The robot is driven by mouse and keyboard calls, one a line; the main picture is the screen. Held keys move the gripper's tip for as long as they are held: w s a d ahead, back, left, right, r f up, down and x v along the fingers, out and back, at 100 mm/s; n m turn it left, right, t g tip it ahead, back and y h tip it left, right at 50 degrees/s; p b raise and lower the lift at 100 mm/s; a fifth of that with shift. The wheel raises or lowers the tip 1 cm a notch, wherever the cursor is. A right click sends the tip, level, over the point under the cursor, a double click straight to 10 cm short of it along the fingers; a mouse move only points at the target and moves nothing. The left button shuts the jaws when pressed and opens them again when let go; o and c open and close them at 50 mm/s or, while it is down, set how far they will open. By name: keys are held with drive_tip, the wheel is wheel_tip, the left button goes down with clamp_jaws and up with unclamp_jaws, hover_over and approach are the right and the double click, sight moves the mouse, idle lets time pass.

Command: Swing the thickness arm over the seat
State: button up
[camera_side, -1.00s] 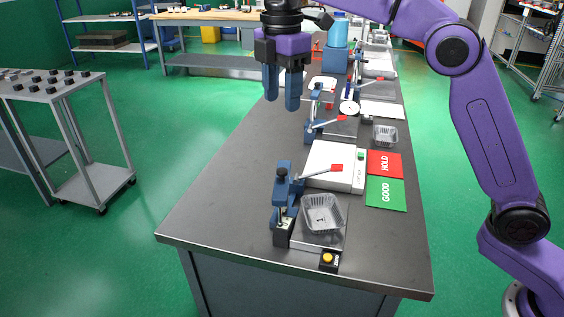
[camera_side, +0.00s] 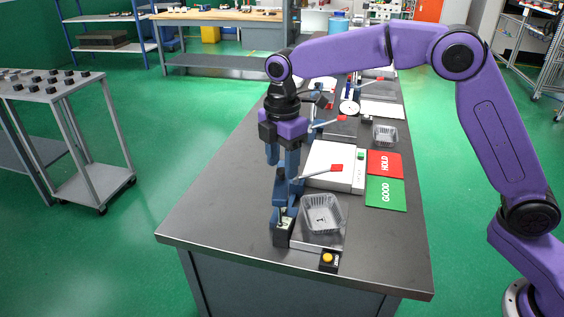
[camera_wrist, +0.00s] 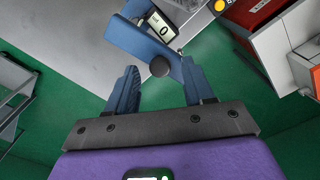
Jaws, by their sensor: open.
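The thickness arm (camera_wrist: 140,40) is a blue bar beside a small display reading 0 (camera_wrist: 160,26), with a round black knob (camera_wrist: 160,67). In the side view its blue body (camera_side: 279,193) stands on the left of the seat, a metal plate (camera_side: 318,240). A shiny, see-through-looking tray (camera_side: 323,214) sits on the seat, and the arm's body is beside it. My gripper (camera_side: 282,168) is above the arm, pointing down. In the wrist view my open gripper (camera_wrist: 159,65) has a blue finger on each side of the knob. Whether they touch it is unclear.
A lever with a red grip (camera_side: 336,168) extends right beside my fingers, over a white box (camera_side: 333,158). Green GOOD (camera_side: 385,192) and red HOLD (camera_side: 385,164) cards lie at right. A yellow button (camera_side: 328,258) is in front. The table's left side (camera_side: 215,205) is clear.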

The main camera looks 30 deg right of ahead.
drive_tip(key=shift+f, duration=0.4)
clamp_jaws()
drive_tip(key=d+n, duration=0.6)
drive_tip(key=n, duration=1)
drive_tip(key=shift+w+d, duration=0.3)
idle(0.5)
